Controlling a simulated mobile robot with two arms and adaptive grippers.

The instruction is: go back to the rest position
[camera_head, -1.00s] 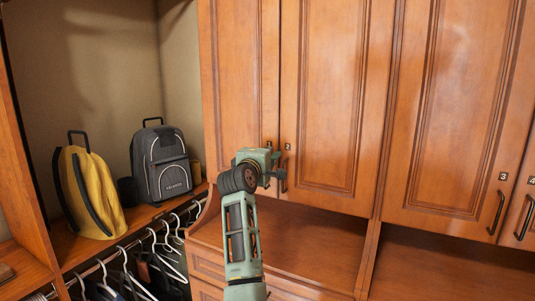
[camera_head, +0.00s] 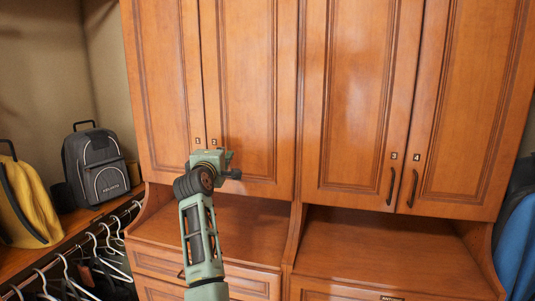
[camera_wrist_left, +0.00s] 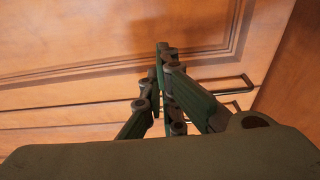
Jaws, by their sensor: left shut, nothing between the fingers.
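My left arm rises from the bottom of the head view, and its green left gripper (camera_head: 233,173) is in front of the lower part of the left pair of wooden cabinet doors (camera_head: 252,90). In the left wrist view the gripper's fingers (camera_wrist_left: 163,50) are together at the tips, with nothing between them. The wooden door surface (camera_wrist_left: 90,60) and a dark bar handle (camera_wrist_left: 235,84) lie beyond the fingers there. The gripper hides the handles of the left door pair in the head view. My right gripper is not in view.
A right door pair (camera_head: 362,100) with dark handles (camera_head: 391,186) is shut. Open shelf niches (camera_head: 380,240) lie below. At left are a grey backpack (camera_head: 97,165), a yellow bag (camera_head: 28,205) and several hangers (camera_head: 105,245). A blue item (camera_head: 517,240) is at the right edge.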

